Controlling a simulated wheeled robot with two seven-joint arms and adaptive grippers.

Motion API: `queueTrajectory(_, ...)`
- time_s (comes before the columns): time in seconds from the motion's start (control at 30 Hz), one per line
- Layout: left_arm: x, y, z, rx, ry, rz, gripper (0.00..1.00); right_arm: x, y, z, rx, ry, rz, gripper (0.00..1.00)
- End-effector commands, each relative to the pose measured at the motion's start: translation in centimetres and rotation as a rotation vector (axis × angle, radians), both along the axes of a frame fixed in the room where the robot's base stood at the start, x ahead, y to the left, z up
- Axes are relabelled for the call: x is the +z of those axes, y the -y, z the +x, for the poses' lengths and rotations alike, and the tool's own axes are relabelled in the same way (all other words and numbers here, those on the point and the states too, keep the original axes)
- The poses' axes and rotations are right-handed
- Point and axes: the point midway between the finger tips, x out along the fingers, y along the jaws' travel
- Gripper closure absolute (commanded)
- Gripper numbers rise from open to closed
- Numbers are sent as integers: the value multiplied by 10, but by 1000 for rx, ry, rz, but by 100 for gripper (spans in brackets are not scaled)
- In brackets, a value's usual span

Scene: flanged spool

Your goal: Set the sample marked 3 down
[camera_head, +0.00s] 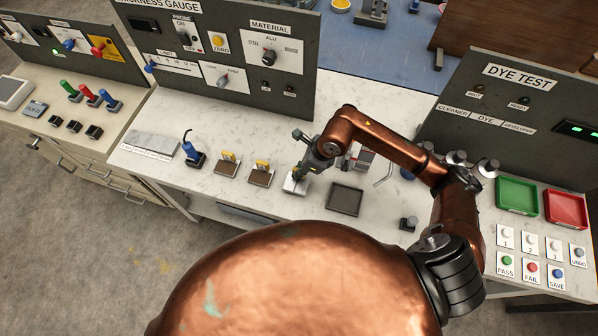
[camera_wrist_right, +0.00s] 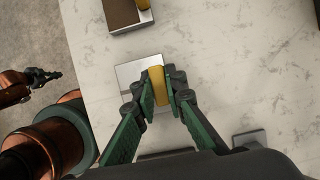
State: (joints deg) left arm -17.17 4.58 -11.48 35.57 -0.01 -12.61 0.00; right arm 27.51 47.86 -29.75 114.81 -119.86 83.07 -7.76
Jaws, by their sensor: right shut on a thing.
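A silvery square plate with a yellow grip (camera_wrist_right: 157,85) shows in the right wrist view; I take it for the sample marked 3, but no number is legible. My right gripper (camera_wrist_right: 160,92) is shut on the yellow grip, with a finger on either side. In the head view the plate (camera_head: 296,186) is under my right gripper (camera_head: 303,172), at the right end of a row of samples. I cannot tell if it touches the bench. My left gripper (camera_wrist_right: 43,76) shows small at the left of the wrist view; its jaws are unclear.
Two brown samples with yellow grips (camera_head: 228,168) (camera_head: 260,178) stand left of it. A dark square tray (camera_head: 345,199) lies to its right. A blue-handled probe (camera_head: 193,155) stands further left. Green (camera_head: 516,196) and red (camera_head: 566,208) trays are at the far right.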

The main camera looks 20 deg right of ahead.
Motion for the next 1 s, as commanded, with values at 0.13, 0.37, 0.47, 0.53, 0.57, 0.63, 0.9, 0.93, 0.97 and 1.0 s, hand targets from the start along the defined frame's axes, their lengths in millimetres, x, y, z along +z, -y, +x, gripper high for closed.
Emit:
queueTrajectory(0.13, 3, 0, 1, 0, 2, 0, 100, -15, -1, 0, -1, 1, 3, 100)
queueTrajectory(0.37, 2, 0, 1, 0, 1, 0, 100, -15, -1, 0, 1, 3, 3, 100)
queueTrajectory(0.47, 1, 0, 1, 0, 1, 0, 100, -18, 0, 0, 0, 1, 1, 87)
queueTrajectory(0.53, 2, 0, 1, 0, 1, 0, 100, -17, 0, 0, 0, 1, 1, 82)
queueTrajectory(0.57, 2, 0, 1, 0, 1, 0, 100, -17, 0, 0, 0, 1, 1, 80)
queueTrajectory(0.63, 2, 0, 0, 0, 1, 0, 100, -17, 0, 0, 0, 1, 1, 75)
queueTrajectory(0.9, 1, 0, 0, 0, 0, 0, 100, -17, 0, 0, 0, 1, 1, 71)
queueTrajectory(0.93, 2, 0, 0, 0, 0, 0, 100, -17, 0, 0, 0, 1, 1, 71)
queueTrajectory(0.97, 2, 0, 0, 0, 0, 0, 100, -16, 0, 0, 0, 1, 1, 71)
queueTrajectory(1.0, 3, 0, 0, 0, 0, 0, 100, -15, 0, 0, 0, 1, 2, 71)
